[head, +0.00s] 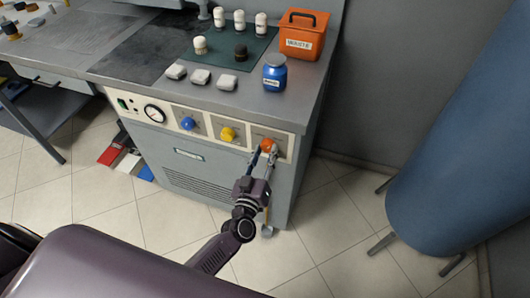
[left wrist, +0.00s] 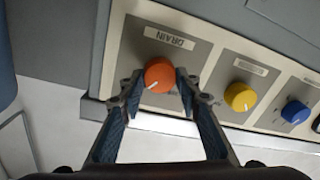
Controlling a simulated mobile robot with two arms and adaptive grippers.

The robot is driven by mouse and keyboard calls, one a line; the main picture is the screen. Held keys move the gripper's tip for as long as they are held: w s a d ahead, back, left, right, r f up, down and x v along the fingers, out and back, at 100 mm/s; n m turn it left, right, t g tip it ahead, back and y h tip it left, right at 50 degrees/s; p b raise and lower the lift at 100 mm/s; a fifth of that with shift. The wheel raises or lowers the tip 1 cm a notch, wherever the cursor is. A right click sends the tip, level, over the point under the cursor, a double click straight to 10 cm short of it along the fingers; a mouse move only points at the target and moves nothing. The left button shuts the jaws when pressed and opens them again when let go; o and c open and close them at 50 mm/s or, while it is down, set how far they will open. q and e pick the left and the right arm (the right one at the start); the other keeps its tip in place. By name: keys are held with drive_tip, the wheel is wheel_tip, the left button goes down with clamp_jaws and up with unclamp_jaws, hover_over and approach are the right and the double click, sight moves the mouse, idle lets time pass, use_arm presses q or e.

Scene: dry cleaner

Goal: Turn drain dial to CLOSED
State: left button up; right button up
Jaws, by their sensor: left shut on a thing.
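The orange drain dial (head: 268,144) is at the right end of the control panel on the machine's front. In the left wrist view the drain dial (left wrist: 159,74) sits under a label reading DRAIN, and its white pointer mark points to the lower left of that picture. My left gripper (head: 267,150) has its fingers on both sides of the dial and is shut on it; its fingertips also show in the left wrist view (left wrist: 157,88). The dial's position wording is too small or hidden to read. My right gripper is not in view.
A yellow dial (head: 228,134) and a blue dial (head: 187,124) sit beside it on the panel, with a gauge (head: 154,113) further left. A blue jar (head: 274,73) and an orange WASTE bin (head: 303,36) stand on the worktop above.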

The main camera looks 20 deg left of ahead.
use_arm(q)
drive_tip(key=n, duration=0.3)
drive_tip(key=shift+n, duration=0.3)
drive_tip(key=n, duration=0.3)
drive_tip(key=n+h+b, duration=0.1)
drive_tip(key=n, duration=0.4)
drive_tip(key=shift+a+g, duration=0.1)
drive_tip(key=shift+g, duration=0.2)
drive_tip(key=n+b, duration=0.1)
drive_tip(key=n, duration=0.1)
drive_tip(key=shift+n, duration=0.3)
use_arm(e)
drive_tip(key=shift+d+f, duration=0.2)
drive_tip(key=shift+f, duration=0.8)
use_arm(q)
drive_tip(key=shift+n, duration=0.4)
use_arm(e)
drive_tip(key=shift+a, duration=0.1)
use_arm(q)
drive_tip(key=o, duration=1.2)
drive_tip(key=shift+c, duration=0.2)
